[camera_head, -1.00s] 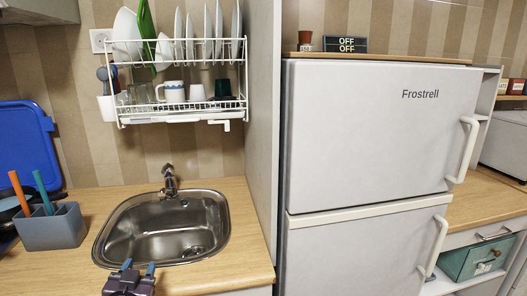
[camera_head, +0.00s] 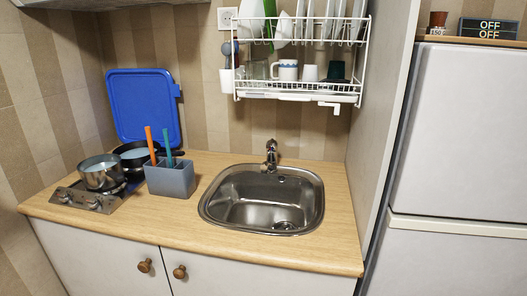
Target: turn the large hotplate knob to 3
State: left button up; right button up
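The hob (camera_head: 62,197) is at the left end of the wooden counter, with its steel control strip facing front. Two knobs show on the strip, a left knob (camera_head: 66,196) and a right knob (camera_head: 93,204). Which one is the large hotplate knob, and their settings, are too small to tell. A steel pot (camera_head: 101,173) and a dark pan (camera_head: 133,154) stand on the hob. Neither of my grippers is in view.
A grey utensil holder (camera_head: 171,180) with an orange and a teal handle stands right beside the hob. A steel sink (camera_head: 262,199) with a tap (camera_head: 271,155) is further right. A dish rack (camera_head: 298,92) hangs above. The counter's front strip is clear.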

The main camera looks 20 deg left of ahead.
aim_at(64, 198)
jog(key=u, duration=1.95)
